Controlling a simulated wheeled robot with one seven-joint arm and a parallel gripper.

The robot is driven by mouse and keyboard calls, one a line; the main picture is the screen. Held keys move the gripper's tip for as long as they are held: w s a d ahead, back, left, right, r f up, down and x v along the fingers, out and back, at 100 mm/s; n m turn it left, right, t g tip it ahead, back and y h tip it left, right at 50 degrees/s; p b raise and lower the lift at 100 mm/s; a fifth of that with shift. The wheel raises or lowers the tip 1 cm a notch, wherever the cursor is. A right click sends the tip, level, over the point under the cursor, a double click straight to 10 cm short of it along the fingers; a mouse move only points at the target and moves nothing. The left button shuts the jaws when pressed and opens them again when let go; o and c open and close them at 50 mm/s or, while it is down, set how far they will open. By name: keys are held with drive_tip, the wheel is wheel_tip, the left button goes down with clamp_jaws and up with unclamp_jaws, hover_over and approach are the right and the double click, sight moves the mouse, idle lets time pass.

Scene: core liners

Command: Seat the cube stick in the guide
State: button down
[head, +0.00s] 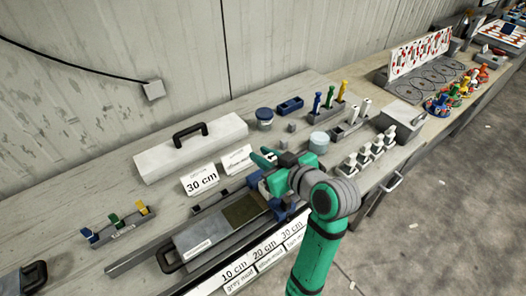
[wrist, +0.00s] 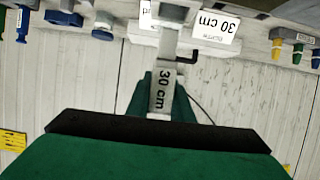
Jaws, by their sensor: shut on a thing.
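My gripper (head: 270,160) is over the bench, near the right end of the long grey rail (head: 150,250). In the wrist view its green fingers (wrist: 163,95) are shut on a narrow grey piece marked 30 cm (wrist: 160,98), which appears to be the cube stick. The arm and fingers hide most of it in the head view. The rail looks like the guide, but I cannot tell for sure. I cannot tell whether the held piece touches anything below.
A grey box (head: 205,243) with a dark panel lies by the rail. A 30 cm sign (head: 200,180) and a handled case (head: 190,147) stand behind. A round tub (head: 319,142) and white-topped pieces (head: 365,155) stand right of my gripper. Coloured clips (head: 115,222) are at left.

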drive_tip(key=shift+w+a+f, duration=0.1)
drive_tip(key=shift+f, duration=1.95)
drive_tip(key=c, duration=1.5)
unclamp_jaws()
